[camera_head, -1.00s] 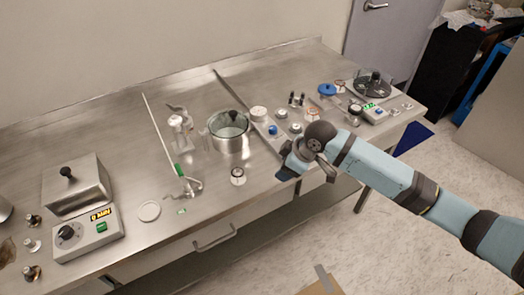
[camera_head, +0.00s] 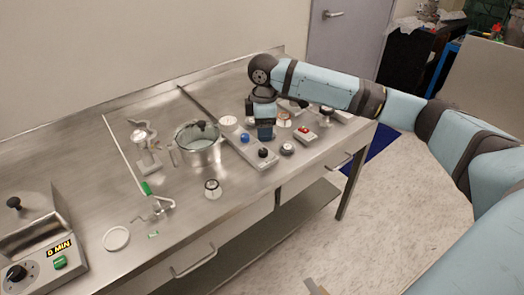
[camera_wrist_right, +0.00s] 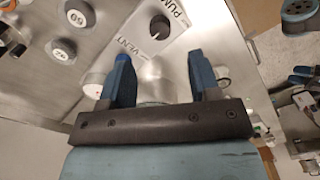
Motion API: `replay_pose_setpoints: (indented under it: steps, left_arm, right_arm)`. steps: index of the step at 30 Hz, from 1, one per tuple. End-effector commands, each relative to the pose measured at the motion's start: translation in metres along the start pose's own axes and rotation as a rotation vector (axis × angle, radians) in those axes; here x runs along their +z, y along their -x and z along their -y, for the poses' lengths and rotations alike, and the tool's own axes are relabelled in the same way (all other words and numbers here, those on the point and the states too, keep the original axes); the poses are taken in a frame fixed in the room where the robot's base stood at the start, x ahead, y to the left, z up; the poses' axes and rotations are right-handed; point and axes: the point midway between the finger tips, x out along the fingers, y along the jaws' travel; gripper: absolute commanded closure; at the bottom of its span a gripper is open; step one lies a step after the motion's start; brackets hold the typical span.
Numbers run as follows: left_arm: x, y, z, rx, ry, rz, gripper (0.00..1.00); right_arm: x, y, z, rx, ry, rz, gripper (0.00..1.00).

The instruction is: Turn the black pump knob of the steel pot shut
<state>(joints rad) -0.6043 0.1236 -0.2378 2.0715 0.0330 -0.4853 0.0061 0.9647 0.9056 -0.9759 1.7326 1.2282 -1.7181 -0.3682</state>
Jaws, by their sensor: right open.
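The steel pot (camera_head: 203,158) stands on the bench with a glass lid that has a dark handle. In the right wrist view, the black knob (camera_wrist_right: 160,27) is beyond the fingertips, near the lettering PUMP and VENT. My right gripper (camera_head: 265,133) points down above the bench just behind the panel. Its two fingers (camera_wrist_right: 158,75) are apart, and no grip on the knob shows. My left gripper is not in view.
A control box with a dial (camera_head: 45,262) is at the lower left. Several small items crowd the right end.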

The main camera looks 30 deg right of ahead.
Motion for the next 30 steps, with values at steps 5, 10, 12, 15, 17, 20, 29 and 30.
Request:
replay_pose_setpoints:
  steps: [5, 10, 12, 15, 17, 20, 29, 30]
  left_arm:
    - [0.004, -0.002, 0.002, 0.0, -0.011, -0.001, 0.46]
    - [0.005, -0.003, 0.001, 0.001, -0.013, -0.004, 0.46]
    - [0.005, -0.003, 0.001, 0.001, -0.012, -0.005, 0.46]
    - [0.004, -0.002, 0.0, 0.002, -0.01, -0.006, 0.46]
    - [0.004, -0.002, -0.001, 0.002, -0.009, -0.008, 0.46]
    - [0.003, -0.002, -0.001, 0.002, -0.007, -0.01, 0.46]
    - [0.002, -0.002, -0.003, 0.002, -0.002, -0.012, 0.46]
    - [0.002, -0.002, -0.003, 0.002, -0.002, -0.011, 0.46]
  right_arm:
    - [0.0, -0.04, 0.0, -0.002, 0.0, 0.0, 0.43]
    - [-0.001, -0.066, 0.0, 0.0, 0.001, 0.0, 0.43]
    - [-0.001, -0.072, 0.0, 0.0, 0.001, -0.001, 0.43]
    - [-0.001, -0.079, 0.0, 0.001, 0.002, -0.002, 0.43]
    - [-0.001, -0.08, 0.0, 0.001, 0.002, -0.001, 0.43]
    - [-0.001, -0.081, 0.0, 0.001, 0.002, -0.001, 0.43]
    - [-0.001, -0.081, 0.0, 0.001, 0.001, -0.001, 0.75]
    - [-0.001, -0.081, 0.0, 0.001, 0.001, -0.001, 0.85]
